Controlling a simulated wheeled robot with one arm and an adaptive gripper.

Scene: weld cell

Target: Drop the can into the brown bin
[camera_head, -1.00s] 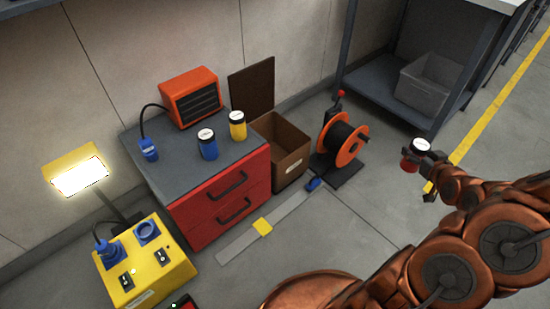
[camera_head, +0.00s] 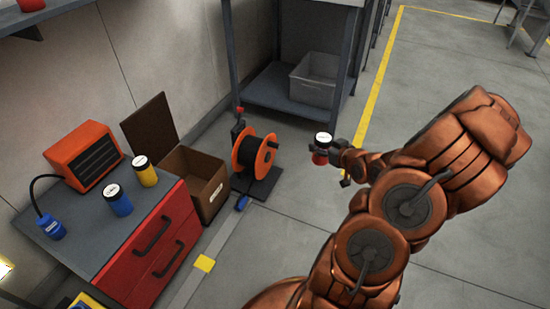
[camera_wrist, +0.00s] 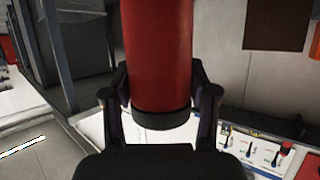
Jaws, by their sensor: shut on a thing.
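A red can (camera_head: 320,157) with a white and black top is held in my gripper (camera_head: 330,156), out over open floor right of the orange reel. In the wrist view the red can (camera_wrist: 158,55) stands upright between the two dark fingers of my gripper (camera_wrist: 160,115), which touch its sides near the black base. The brown bin (camera_head: 221,191) is an open box on the floor between the red cabinet and the reel, left of my gripper and well apart from it. Its inside shows only in part.
A red drawer cabinet (camera_head: 150,262) carries an orange heater (camera_head: 85,157), a blue can (camera_head: 117,201) and a yellow can (camera_head: 145,172). An orange cable reel (camera_head: 254,154) stands between bin and gripper. A grey crate (camera_head: 314,80) sits on a shelf behind. Floor on the right is clear.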

